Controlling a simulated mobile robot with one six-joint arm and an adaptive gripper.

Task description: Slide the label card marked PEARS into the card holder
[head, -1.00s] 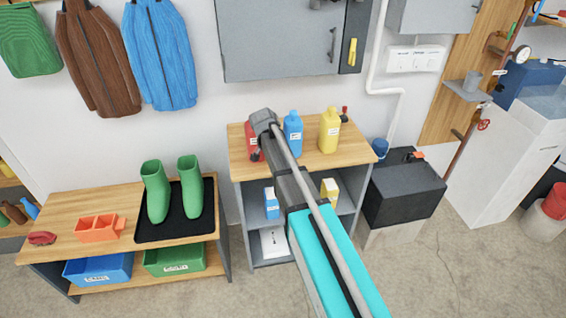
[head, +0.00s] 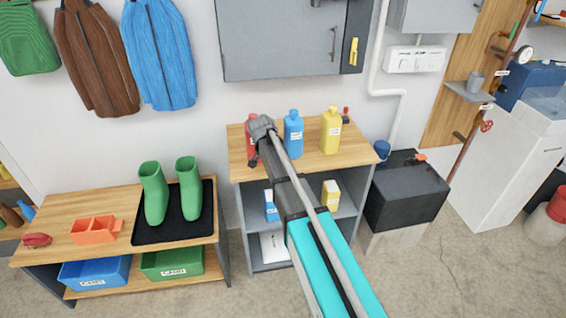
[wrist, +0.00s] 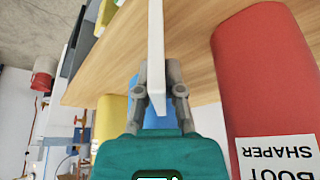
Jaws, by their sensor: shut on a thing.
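My gripper (wrist: 158,92) is shut on a thin white card (wrist: 156,45), seen nearly edge-on in the wrist view. No writing on the card can be read from this angle. In the head view my gripper (head: 253,162) is small and dark, in front of the red bottle at the left end of the wooden-topped shelf unit (head: 320,160). The card cannot be made out there. I cannot pick out a card holder in either view; the shelf's front edge is partly hidden by my arm.
A red bottle (wrist: 262,80) marked BOOT SHAPER stands close beside the gripper. Blue (head: 293,135) and yellow (head: 331,130) bottles stand on the same top. A low bench (head: 115,210) with green boots (head: 155,192) is at left, a black box (head: 405,190) at right.

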